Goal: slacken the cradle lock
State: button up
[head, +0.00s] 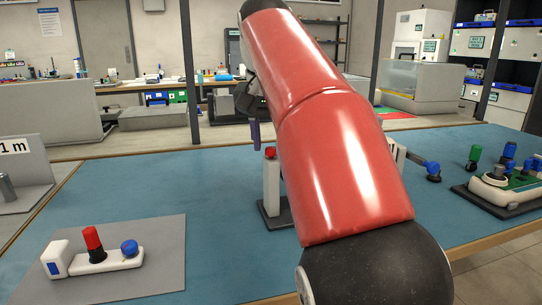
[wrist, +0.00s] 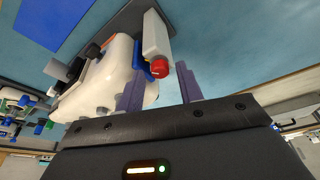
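My gripper (wrist: 160,85) is open, its two purple fingers apart. In the wrist view a white device body (wrist: 108,75) with dark knobs lies beyond and beside the left finger; I cannot tell whether they touch. A white post (wrist: 154,34) with a red cap (wrist: 158,68) is near the fingertips. In the head view a red-capped white post (head: 271,185) stands on a dark base, and one purple finger (head: 255,132) shows above and left of it. My red arm hides most of that device. I cannot tell which part is the cradle lock.
On the blue table, a white unit with a red knob (head: 92,238) and a blue knob (head: 129,248) sits on a grey mat (head: 150,285) at left. A device with green and blue knobs (head: 505,190) stands at right. The table between mat and post is clear.

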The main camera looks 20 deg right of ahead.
jog(key=shift+w+d+f, duration=0.1)
jog(key=shift+w+f, duration=0.05)
jog(key=shift+f, duration=0.4)
jog(key=shift+r, duration=0.1)
jog(key=shift+r+p, duration=0.75)
jog(key=shift+r, duration=0.45)
jog(key=shift+f, duration=0.15)
jog(key=shift+f+b, duration=1.1)
jog(key=shift+f, duration=0.05)
